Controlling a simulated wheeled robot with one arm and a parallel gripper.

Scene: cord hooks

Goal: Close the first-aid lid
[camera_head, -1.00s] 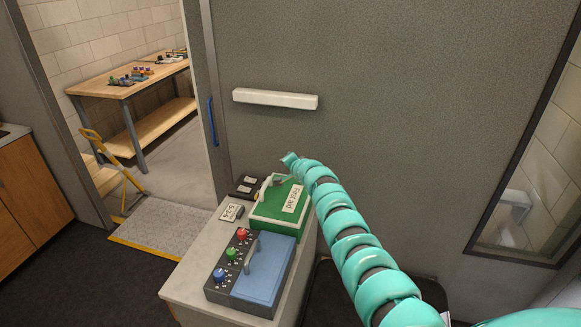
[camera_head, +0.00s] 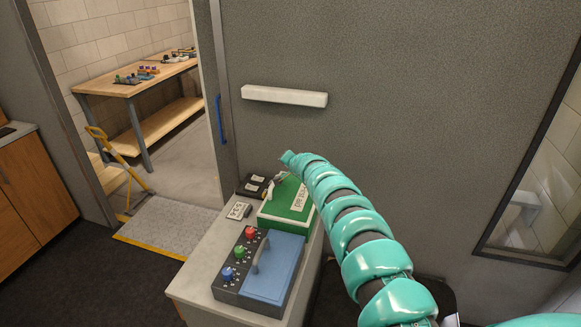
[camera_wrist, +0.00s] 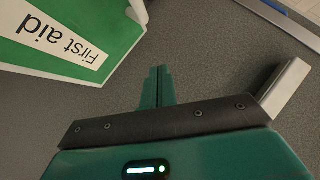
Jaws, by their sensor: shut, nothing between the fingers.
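The green first-aid box (camera_head: 281,212) with white trim stands at the back of the grey-topped cabinet. Its green lid (camera_wrist: 125,32) bears a white "First aid" label (camera_wrist: 57,38) and fills the upper left of the wrist view. In the head view the label (camera_head: 301,196) is partly behind my arm. I cannot tell how far the lid is from fully shut. My gripper (camera_wrist: 158,72) is shut and empty, with its fingers apart from the lid in the wrist picture, to its right. In the head view it is small and unclear by the box's far side.
A blue-lidded control box (camera_head: 262,270) with coloured knobs fills the cabinet front. A number card (camera_head: 239,211) and a dark switch block (camera_head: 254,187) lie left of the first-aid box. A grey wall (camera_head: 400,90) with a white bar (camera_head: 284,96) rises behind.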

